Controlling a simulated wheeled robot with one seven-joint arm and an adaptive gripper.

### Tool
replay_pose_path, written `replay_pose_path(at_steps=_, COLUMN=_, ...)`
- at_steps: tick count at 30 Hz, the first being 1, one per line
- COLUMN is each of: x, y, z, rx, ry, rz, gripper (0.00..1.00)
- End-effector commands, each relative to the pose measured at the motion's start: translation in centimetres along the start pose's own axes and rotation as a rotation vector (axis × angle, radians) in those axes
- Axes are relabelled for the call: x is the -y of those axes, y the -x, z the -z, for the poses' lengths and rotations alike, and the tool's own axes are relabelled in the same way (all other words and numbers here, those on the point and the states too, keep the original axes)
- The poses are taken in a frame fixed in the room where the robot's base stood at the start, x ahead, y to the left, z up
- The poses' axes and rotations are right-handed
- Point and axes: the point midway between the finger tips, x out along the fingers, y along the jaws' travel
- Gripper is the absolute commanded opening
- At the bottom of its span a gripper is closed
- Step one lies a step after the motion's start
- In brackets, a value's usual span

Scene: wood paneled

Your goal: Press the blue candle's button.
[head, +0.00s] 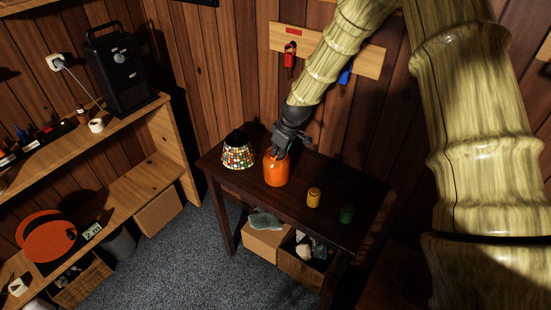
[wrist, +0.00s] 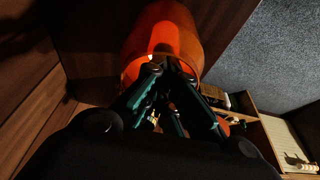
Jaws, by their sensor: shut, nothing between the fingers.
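No blue candle can be made out in either view. An orange jar-like thing (head: 276,170) stands upright on the dark wooden table (head: 232,188). No button can be made out; the jar's inside is mostly hidden by my gripper.
A mosaic-shaded lamp (head: 238,155) stands close left of the orange jar. A wall rack (head: 368,61) with a red item (head: 289,60) and a blue item (head: 345,75) hangs behind my arm. Boxes (head: 267,242) sit below the table. Shelves (head: 140,190) stand at left; carpet (head: 200,255) is clear.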

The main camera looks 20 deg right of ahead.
Motion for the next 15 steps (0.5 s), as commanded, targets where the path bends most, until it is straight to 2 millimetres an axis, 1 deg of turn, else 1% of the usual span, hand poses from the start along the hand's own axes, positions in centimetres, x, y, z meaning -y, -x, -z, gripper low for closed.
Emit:
replay_pose_path(at_steps=1, x=-0.1, y=0.8, z=0.1, rx=-0.003, ry=0.001, rz=-0.002, gripper=0.0)
replay_pose_path(at_steps=3, x=-0.1, y=1.7, z=0.2, rx=-0.005, ry=0.001, rz=-0.004, gripper=0.0)
replay_pose_path(at_steps=7, x=-0.1, y=3.1, z=0.3, rx=-0.007, ry=0.002, rz=-0.005, gripper=0.0)
replay_pose_path(at_steps=12, x=-0.1, y=4.2, z=0.4, rx=-0.008, ry=0.003, rz=-0.006, gripper=0.0)
replay_pose_path(at_steps=15, x=-0.1, y=4.5, z=0.4, rx=-0.008, ry=0.003, rz=-0.007, gripper=0.0)
